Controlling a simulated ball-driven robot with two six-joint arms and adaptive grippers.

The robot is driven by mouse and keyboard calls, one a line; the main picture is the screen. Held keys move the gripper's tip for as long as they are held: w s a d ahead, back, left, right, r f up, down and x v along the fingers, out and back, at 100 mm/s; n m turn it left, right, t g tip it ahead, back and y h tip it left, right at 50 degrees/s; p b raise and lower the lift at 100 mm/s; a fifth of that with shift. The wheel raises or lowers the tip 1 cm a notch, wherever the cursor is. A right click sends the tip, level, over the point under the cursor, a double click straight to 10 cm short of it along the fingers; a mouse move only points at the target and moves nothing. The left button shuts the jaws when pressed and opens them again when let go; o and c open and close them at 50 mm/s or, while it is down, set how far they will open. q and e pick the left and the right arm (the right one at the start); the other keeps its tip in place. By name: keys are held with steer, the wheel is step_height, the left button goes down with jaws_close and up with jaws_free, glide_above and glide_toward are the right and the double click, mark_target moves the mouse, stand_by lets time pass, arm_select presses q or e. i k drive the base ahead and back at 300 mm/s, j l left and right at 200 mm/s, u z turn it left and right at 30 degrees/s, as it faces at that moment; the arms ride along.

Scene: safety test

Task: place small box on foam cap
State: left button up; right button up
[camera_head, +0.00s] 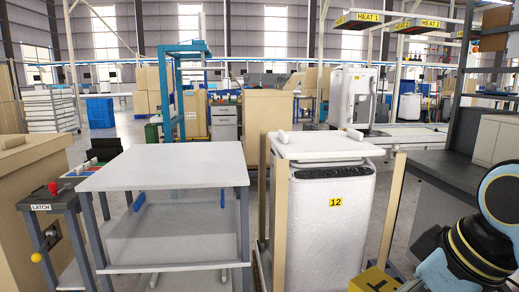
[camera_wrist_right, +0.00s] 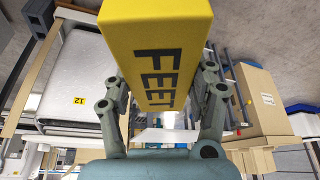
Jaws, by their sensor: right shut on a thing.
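The small box is yellow with dark lettering and fills the top middle of the right wrist view (camera_wrist_right: 158,45). My right gripper (camera_wrist_right: 163,92) is shut on it, one finger on each side. In the head view only a corner of the yellow box (camera_head: 375,281) shows at the bottom edge, right of centre. The foam cap (camera_head: 325,146) is a white slab on top of a wrapped white appliance (camera_head: 325,225) labelled 12. The box is apart from the cap, nearer to me and to its right. My left gripper is not in view.
Wooden posts (camera_head: 388,210) stand at the appliance's corners, between cap and right arm. A grey-topped table (camera_head: 165,165) stands to the left, its top bare. A latch stand (camera_head: 48,200) with a red knob is at far left. A dark bench (camera_head: 435,160) lies right.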

mark_target(320, 139)
steer(key=i+l+u, duration=0.15)
steer(key=i+l, duration=0.15)
steer(key=i+l+u, duration=0.1)
steer(key=i+l, duration=0.25)
steer(key=i+l+u, duration=0.3)
steer(key=i+l, duration=0.25)
steer(key=l, duration=0.25)
steer(key=i+l+u, duration=0.15)
steer(key=l, duration=0.25)
steer(key=i, duration=0.1)
